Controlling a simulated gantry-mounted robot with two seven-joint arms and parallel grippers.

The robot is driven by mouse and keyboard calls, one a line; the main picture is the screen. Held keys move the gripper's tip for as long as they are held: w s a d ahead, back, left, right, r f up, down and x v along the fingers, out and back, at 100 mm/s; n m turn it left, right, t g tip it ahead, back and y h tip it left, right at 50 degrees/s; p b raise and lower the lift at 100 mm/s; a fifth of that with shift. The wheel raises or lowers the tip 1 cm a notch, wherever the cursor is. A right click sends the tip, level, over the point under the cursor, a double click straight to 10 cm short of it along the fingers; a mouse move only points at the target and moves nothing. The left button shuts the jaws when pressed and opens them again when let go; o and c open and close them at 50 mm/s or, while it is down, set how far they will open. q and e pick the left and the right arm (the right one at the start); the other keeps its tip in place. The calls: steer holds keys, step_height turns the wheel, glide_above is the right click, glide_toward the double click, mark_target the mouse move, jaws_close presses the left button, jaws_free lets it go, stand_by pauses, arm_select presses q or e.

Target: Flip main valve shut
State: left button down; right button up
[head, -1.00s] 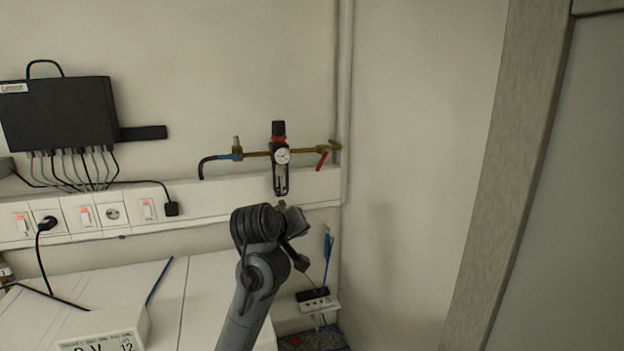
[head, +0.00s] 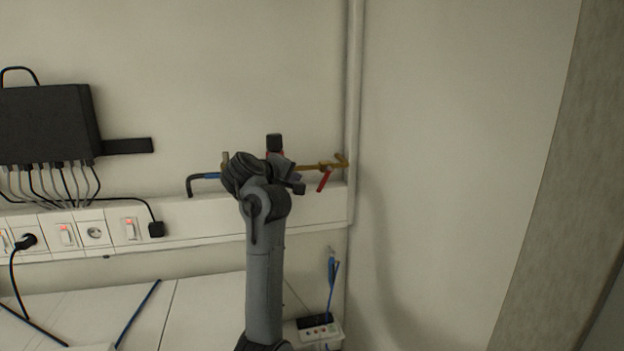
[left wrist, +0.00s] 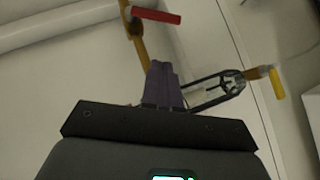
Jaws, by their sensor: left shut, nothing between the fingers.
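The red valve lever (head: 325,180) hangs slanted down from the brass pipe (head: 310,168) on the wall, near the corner. In the left wrist view the red lever (left wrist: 155,14) is at the top, joined to the brass pipe (left wrist: 141,48). My left gripper (head: 298,187) is in front of the regulator, just left of the red lever and apart from it. Its fingers (left wrist: 164,80) show shut and empty in the left wrist view. My left arm hides most of the regulator, whose black and red top (head: 274,143) shows. My right gripper is not in view.
A vertical wall pipe (head: 354,100) stands right of the lever. A white socket trunking (head: 190,217) runs below the brass pipe. The regulator's clear bowl guard (left wrist: 212,92) and a yellow part (left wrist: 277,80) lie right of the fingers in the wrist view. A black box (head: 45,125) hangs at left.

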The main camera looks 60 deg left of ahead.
mark_target(324, 179)
arm_select(q)
steer(key=w+f+p, duration=0.2)
steer(key=w+f, duration=0.1)
steer(key=w, duration=0.3)
steer(key=shift+a, duration=0.2)
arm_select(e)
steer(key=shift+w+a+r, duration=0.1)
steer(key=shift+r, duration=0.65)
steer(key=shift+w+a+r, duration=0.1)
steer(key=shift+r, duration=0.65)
